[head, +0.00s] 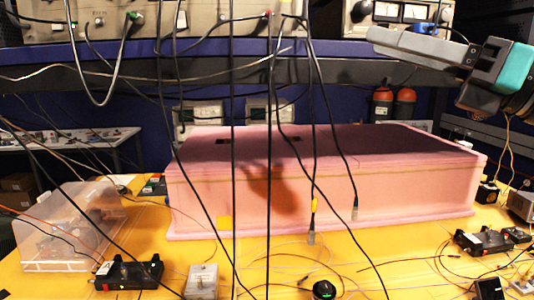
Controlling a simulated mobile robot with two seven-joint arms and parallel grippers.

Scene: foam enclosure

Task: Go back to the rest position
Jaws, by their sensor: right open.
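My right gripper (420,62) is in the upper right of the head view, raised above the right end of the pink foam enclosure (400,192). It is open, with its long grey finger pointing left and nothing seen between the fingers. A teal part shows at its wrist. The enclosure is a long closed box with a darker top, standing on the yellow table (140,240). My left gripper is not in view.
Black cables (268,200) hang in front of the enclosure from the shelf instruments (400,14). A clear plastic bin (70,235) stands at left. Small black devices (130,273) and loose wires lie along the table's front. Two red-capped bottles (405,104) stand behind the enclosure.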

